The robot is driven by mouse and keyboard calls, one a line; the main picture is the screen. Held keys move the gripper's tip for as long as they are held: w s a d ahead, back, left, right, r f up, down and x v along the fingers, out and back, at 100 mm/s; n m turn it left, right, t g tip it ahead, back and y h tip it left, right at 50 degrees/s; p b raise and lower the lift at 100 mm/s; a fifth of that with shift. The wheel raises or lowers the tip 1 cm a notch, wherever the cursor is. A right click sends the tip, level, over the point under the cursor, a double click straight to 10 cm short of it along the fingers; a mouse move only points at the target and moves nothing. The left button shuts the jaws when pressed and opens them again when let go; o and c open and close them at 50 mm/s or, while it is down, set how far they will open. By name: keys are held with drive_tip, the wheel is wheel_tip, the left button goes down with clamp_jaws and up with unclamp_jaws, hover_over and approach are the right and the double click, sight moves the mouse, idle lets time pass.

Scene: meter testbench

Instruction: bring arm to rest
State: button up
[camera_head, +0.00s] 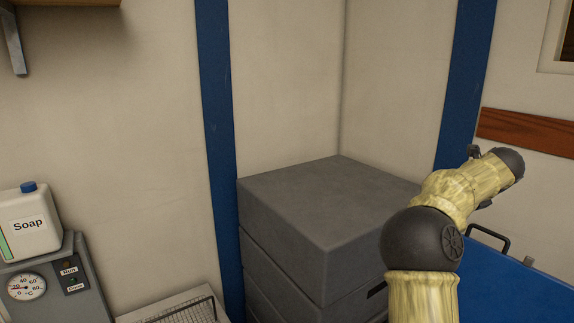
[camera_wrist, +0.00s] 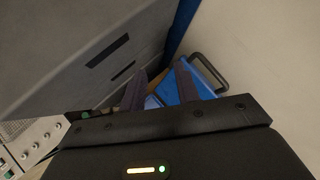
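My gripper (camera_wrist: 160,82) shows in the wrist view with its two dark fingers apart. Nothing is held between them; a blue surface and a strip of brownish floor show past them. In the head view my yellow and black arm reaches up at the right, in front of the grey stack and the blue surface. The gripper itself is hard to make out there, as the arm's end mostly hides it.
A stack of grey boxes (camera_head: 325,205) stands in the corner, close left of my arm. A blue cart or case (camera_head: 510,285) with a dark handle (camera_head: 489,237) is at the right. A soap jug (camera_head: 27,225) sits on a grey device (camera_head: 50,278) with a dial at far left.

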drive_tip(key=s+a+f+m+t+b, duration=0.1)
drive_tip(key=a+f+m+b, duration=0.1)
drive_tip(key=a+f+m, duration=0.45)
drive_tip(key=s+a+f+m+t+h+b, duration=0.15)
drive_tip(key=f+m, duration=0.25)
drive_tip(key=m, duration=0.6)
drive_tip(key=s+a+f+m+b, duration=0.1)
drive_tip(key=s+a+f+m, duration=0.15)
drive_tip(key=f+m, duration=0.45)
drive_tip(key=s+a+f+m+g+y+b, duration=0.1)
drive_tip(key=s+a+f+m+g, duration=0.2)
drive_tip(key=s+a, duration=0.4)
drive_tip(key=s+a+f+m+g+y+b, duration=0.1)
drive_tip(key=s+a+f+m+g, duration=0.1)
drive_tip(key=s+a+f+m, duration=0.4)
drive_tip(key=s+a+f+m+g+y+b, duration=0.1)
drive_tip(key=s+a+f+m+g, duration=0.2)
drive_tip(key=s+a, duration=0.4)
drive_tip(key=s+f+m, duration=0.1)
drive_tip(key=s+f, duration=0.1)
drive_tip(key=s, duration=0.2)
drive_tip(key=shift+a+f+m+g+y+b, duration=0.35)
drive_tip(key=shift+a, duration=0.05)
drive_tip(key=shift+w, duration=0.15)
